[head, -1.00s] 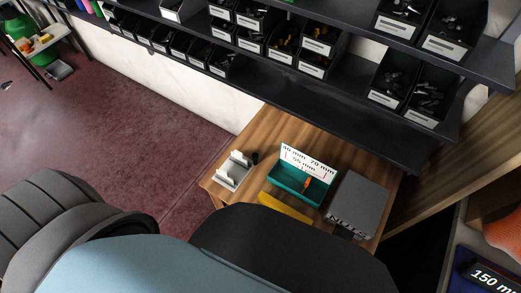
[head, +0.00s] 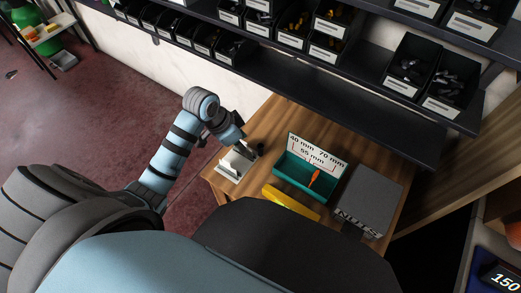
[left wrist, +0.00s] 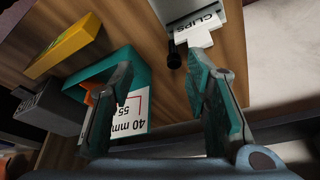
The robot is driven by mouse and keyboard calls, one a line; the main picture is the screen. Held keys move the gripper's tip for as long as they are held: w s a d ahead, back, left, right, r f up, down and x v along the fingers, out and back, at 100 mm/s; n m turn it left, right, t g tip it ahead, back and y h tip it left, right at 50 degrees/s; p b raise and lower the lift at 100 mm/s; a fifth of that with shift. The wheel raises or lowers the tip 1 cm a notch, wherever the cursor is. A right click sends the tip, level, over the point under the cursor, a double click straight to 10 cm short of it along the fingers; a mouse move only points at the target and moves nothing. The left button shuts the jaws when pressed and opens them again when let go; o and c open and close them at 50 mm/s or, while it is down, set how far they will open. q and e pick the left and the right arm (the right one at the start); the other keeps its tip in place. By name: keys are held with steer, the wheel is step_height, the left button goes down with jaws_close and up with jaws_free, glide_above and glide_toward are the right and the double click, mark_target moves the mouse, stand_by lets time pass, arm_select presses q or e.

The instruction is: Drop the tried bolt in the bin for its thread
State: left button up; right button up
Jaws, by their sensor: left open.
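A small black cylindrical piece, probably the bolt (left wrist: 173,57), stands on the wooden table beside the white-and-grey CLIPS holder (left wrist: 192,22). In the head view the dark piece (head: 260,148) is right of the holder (head: 236,164). My left gripper (left wrist: 160,72) is open, its teal-grey fingers spread with bare table between them and the black piece just past the tips. In the head view my left gripper (head: 240,146) is over the table's left part, fingertips hard to make out. A teal bin (head: 290,187) has a white label marked 40, 55 and 70 mm. My right gripper is not in view.
An orange item (head: 315,178) is in the teal bin. A yellow bar (head: 291,203) lies before it. A grey NUTS box (head: 368,200) stands to the right. Dark shelves with black parts bins (head: 409,62) overhang the table's back.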

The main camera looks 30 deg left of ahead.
mark_target(259, 146)
arm_select(q)
steer(key=shift+m+h, duration=0.3)
steer(key=shift+m, duration=0.2)
steer(key=w+f+b, duration=0.2)
steer(key=f, duration=0.1)
steer(key=w+d+f+b, duration=0.1)
steer(key=w+f+b, duration=0.1)
steer(key=f, duration=0.2)
steer(key=w+d+f+b, duration=0.1)
steer(key=w+f+b, duration=0.1)
steer(key=w+f, duration=0.1)
steer(key=shift+w+d+f, duration=0.1)
steer(key=shift+d+f, duration=0.1)
steer(key=shift+f, duration=0.2)
steer(key=shift+r, duration=0.15)
jaws_close()
